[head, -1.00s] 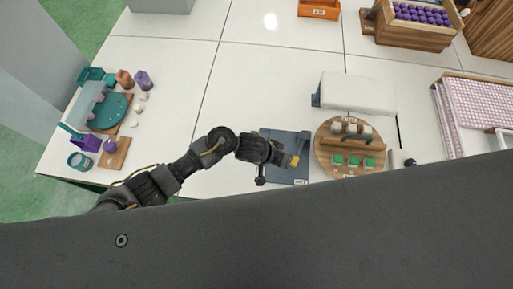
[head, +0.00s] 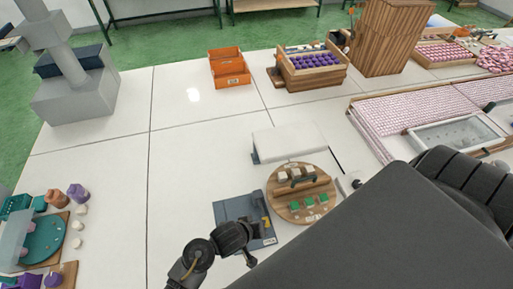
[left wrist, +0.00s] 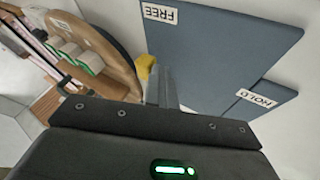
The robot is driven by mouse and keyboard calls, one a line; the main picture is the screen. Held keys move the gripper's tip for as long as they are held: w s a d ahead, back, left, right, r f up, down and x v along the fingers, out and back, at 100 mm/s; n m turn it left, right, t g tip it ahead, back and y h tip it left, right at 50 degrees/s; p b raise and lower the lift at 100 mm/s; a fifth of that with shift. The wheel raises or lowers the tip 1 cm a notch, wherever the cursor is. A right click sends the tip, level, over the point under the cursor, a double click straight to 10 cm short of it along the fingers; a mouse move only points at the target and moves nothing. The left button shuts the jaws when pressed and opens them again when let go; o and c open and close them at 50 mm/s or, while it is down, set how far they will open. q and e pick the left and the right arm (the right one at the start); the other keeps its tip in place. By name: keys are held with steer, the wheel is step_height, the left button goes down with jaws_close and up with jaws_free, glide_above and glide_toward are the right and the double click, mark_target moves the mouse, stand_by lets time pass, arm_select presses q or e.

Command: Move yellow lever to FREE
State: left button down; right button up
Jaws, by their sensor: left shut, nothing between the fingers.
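The blue-grey lever board (head: 228,210) lies on the white table, left of the round wooden tray. The yellow lever (head: 267,222) is near the board's right edge. It shows in the left wrist view (left wrist: 146,67) as a small yellow piece beside my finger, nearer the FREE label (left wrist: 160,13) than the HOLD label (left wrist: 257,97). Its exact setting is partly hidden. My left gripper (left wrist: 160,88) is shut and empty, over the board close to the lever; I cannot tell whether they touch. My right gripper is not in view.
The round wooden tray (head: 282,212) with green and pale blocks stands close right of the board. A white box (head: 290,143) is behind it. An orange bin (head: 230,68) and a wooden crate (head: 312,82) stand farther back. The table's middle left is clear.

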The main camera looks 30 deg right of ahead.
arm_select(q)
steer(key=shift+s+d, duration=0.1)
steer(key=shift+s, duration=0.1)
steer(key=shift+w+a+r+p, duration=0.1)
steer(key=shift+w+a+p, duration=0.1)
steer(key=shift+a+p, duration=0.35)
steer(key=a+p, duration=0.1)
steer(key=w+a+p, duration=0.1)
steer(key=shift+a+r, duration=0.2)
steer(key=shift+a, duration=0.1)
steer(key=p+v, duration=0.1)
steer(key=v, duration=0.8)
steer(key=shift+a, duration=0.4)
steer(key=shift+s+r, duration=0.1)
steer(key=shift+s, duration=0.05)
